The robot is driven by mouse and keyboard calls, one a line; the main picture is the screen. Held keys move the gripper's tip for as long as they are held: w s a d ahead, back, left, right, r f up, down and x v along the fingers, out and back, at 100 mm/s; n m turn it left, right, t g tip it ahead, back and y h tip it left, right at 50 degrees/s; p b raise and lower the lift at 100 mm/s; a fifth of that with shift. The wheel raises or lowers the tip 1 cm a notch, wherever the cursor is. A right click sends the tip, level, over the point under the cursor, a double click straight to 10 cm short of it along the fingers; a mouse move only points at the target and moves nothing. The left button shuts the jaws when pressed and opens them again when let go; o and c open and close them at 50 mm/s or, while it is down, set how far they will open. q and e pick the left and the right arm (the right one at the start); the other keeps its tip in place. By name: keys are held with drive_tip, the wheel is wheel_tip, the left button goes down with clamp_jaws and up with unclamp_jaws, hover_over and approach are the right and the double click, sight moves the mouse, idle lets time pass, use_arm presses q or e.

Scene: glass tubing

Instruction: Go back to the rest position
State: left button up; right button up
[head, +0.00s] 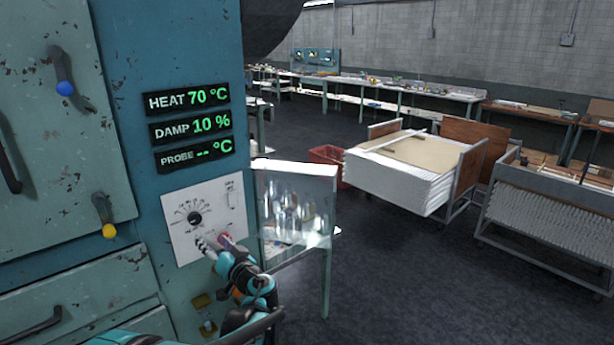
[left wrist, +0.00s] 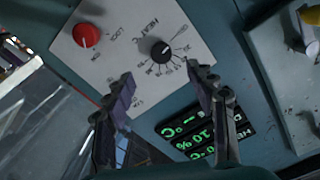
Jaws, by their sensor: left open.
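My left gripper (head: 214,244) is in front of the lower part of a white control plate (head: 180,237) on a blue-green cabinet (head: 190,60). In the left wrist view its two fingers (left wrist: 159,76) are apart with nothing between them. The black heat knob (head: 195,218) is above the gripper in the head view; in the left wrist view (left wrist: 160,48) it is just beyond the fingertips. A red knob (left wrist: 86,35) is on the same plate; the gripper partly covers it in the head view. Whether a fingertip touches the plate is unclear. My right gripper is not in view.
Green displays (head: 190,127) read heat 70 °C, damp 10 %, probe blank. A clear glass-like panel (head: 295,205) stands right of the cabinet by a small bench. A cart with white sheets (head: 400,180) and a grey rack (head: 545,225) stand further right. Dark floor (head: 400,290) is open.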

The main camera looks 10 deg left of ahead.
use_arm(q)
drive_tip(key=s+d+f+m+g+h+b, duration=0.1)
drive_tip(key=s+d+f+h, duration=0.3)
drive_tip(key=s, duration=0.6)
drive_tip(key=s+d+f+m+g+h+b, duration=0.1)
drive_tip(key=s+d+f+m+h, duration=0.1)
drive_tip(key=s+d+f+h, duration=0.3)
drive_tip(key=s+d+f+m+g+h+b, duration=0.1)
drive_tip(key=s+d+f+h, duration=0.3)
drive_tip(key=s+d, duration=0.5)
drive_tip(key=s+f+g, duration=0.1)
drive_tip(key=s+f, duration=0.1)
drive_tip(key=s, duration=0.4)
drive_tip(key=shift+s+d+h, duration=0.2)
drive_tip(key=shift+h, duration=0.1)
